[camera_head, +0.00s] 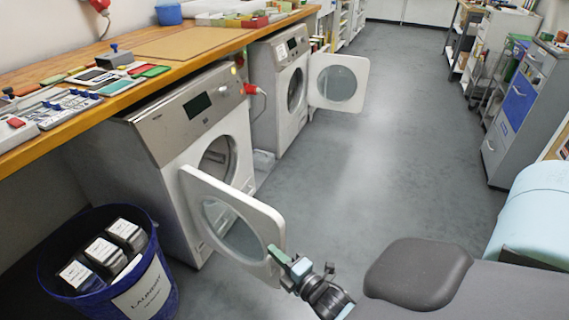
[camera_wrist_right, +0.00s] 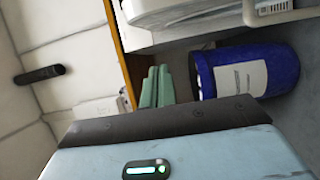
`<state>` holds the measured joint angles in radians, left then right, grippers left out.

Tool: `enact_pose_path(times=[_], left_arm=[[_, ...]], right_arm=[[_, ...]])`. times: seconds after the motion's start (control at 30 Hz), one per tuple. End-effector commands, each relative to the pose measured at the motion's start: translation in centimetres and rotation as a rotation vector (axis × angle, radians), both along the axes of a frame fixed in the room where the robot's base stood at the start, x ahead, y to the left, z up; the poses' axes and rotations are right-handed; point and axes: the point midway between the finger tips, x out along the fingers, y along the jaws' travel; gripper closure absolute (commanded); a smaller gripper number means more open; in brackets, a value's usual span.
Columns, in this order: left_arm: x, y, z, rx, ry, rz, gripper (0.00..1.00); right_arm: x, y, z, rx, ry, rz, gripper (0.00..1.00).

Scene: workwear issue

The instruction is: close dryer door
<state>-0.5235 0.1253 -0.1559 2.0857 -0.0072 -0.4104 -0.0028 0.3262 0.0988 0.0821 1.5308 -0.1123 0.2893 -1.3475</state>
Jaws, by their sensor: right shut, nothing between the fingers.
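The near white dryer (camera_head: 160,125) stands under the wooden counter with its round drum opening showing. Its door (camera_head: 262,222), a white panel with a round window, stands wide open towards me. The far dryer (camera_head: 262,90) also has its door (camera_head: 358,80) wide open. My right gripper (camera_head: 281,258) is shut and empty at the free lower edge of the near door; I cannot tell whether it touches. Its green fingers (camera_wrist_right: 155,87) are together in the right wrist view. My left gripper is not in view.
A blue laundry bin (camera_head: 55,280) holding dark labelled packs stands left of the near door; it also shows in the right wrist view (camera_wrist_right: 285,75). The wooden counter (camera_head: 185,45) carries trays and tools. Grey floor (camera_head: 400,150) is clear to the right, before drawer cabinets (camera_head: 515,105).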

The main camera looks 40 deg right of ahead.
Motion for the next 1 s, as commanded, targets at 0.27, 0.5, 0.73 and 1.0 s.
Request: enact_pose_path(times=[0.27, 0.5, 0.73, 1.0], left_arm=[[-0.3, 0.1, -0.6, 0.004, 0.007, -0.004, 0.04], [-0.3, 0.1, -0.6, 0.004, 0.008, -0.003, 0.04], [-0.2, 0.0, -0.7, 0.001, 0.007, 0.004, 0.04], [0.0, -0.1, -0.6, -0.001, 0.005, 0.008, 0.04]], right_arm=[[5.3, -0.1, 0.0, 0.0, -0.001, 0.0, 1.0], [5.8, -3.1, -0.1, -0.003, 0.002, 0.001, 1.0], [6.0, -4.0, 0.0, 0.0, 0.001, 0.001, 1.0], [6.0, -4.0, 0.0, 0.0, 0.001, 0.0, 1.0]])
